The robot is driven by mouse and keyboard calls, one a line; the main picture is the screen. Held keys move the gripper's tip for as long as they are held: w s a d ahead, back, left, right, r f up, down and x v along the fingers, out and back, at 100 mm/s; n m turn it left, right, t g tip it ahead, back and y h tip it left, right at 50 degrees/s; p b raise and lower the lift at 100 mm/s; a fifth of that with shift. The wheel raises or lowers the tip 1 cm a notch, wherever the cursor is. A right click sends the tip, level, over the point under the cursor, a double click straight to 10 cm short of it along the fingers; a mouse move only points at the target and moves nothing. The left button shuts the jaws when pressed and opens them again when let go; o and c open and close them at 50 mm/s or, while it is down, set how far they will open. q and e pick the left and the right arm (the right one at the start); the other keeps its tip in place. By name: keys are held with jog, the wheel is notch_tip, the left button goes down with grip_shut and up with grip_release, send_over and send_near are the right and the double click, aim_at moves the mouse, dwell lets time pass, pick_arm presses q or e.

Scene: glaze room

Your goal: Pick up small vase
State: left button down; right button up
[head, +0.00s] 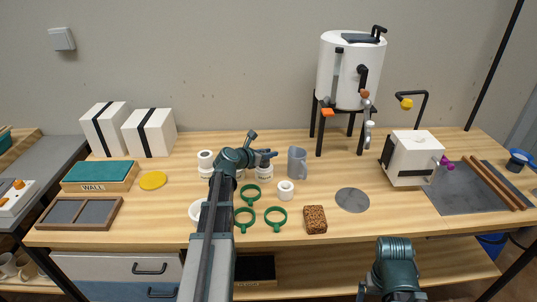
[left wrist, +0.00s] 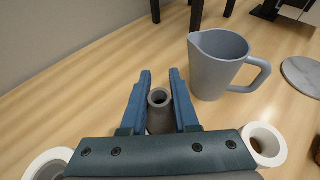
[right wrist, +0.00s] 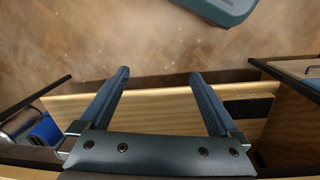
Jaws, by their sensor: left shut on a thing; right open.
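The small vase (left wrist: 159,99) is grey with a narrow round mouth. In the left wrist view it stands between the two fingers of my left gripper (left wrist: 160,85), which is shut on it. In the head view my left gripper (head: 266,158) is over the back middle of the table, and its arm hides most or all of the vase there. I cannot tell whether the vase's base touches the table. My right gripper (right wrist: 158,85) is open and empty in the right wrist view, low by the table's front, with wooden floor beyond it.
A grey jug (head: 297,162) stands just right of my left gripper. White ring-mouthed pieces (head: 285,190), green rings (head: 275,216) and a brown sponge-like block (head: 315,219) lie in front. A white tank (head: 350,75) on a black stand is behind right. Bare table lies around the grey disc (head: 353,200).

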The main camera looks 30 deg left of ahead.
notch_tip(320, 180, up, 8)
jog(key=p, duration=0.6)
jog(key=shift+p, duration=0.35)
jog(key=shift+f, duration=0.15)
jog(key=shift+c, duration=0.3)
